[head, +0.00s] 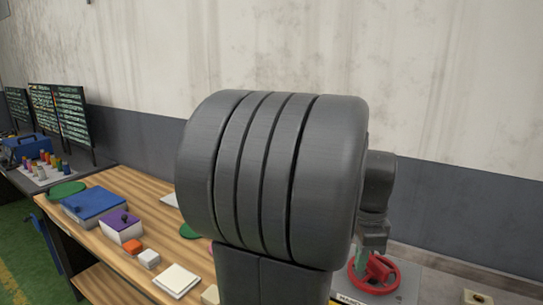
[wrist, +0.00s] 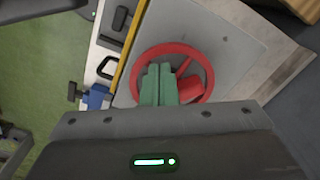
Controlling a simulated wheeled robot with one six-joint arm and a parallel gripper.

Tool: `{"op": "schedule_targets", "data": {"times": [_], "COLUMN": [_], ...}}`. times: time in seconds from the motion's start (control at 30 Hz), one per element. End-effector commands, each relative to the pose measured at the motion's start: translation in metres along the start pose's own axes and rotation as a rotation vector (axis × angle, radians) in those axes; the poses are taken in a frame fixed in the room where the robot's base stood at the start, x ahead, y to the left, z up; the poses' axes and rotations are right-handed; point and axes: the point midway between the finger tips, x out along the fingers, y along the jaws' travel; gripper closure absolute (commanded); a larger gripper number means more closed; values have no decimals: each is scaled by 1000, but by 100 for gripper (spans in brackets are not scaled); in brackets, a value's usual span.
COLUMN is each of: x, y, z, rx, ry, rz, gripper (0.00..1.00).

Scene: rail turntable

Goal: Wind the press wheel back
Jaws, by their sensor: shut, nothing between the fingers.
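The red press wheel (head: 377,275) sits on a grey panel at the right of the head view, partly hidden behind my arm. In the wrist view the red wheel (wrist: 207,66) shows as a ring with spokes and a red block-like part inside its lower right. My gripper (wrist: 158,70) has green fingers, shut and empty, lying over the left part of the wheel in the wrist view. I cannot tell whether the fingers touch it. In the head view the gripper (head: 359,262) is a small green tip beside the wheel's upper left, mostly hidden by my arm.
A wooden table (head: 122,262) at left carries a blue box (head: 95,206), a white box with a purple top (head: 121,227), an orange block (head: 133,246) and white blocks. A wall stands behind. A yellow strip (wrist: 133,40) runs along the panel's left side in the wrist view.

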Motion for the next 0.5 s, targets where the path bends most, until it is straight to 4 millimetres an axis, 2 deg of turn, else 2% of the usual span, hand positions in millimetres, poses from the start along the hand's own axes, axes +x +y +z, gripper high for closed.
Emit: {"op": "schedule_targets", "data": {"times": [0.5], "x": [0], "y": [2], "z": [7], "rx": [-1], "ry": [0], "rz": [1], "gripper": [100]}}
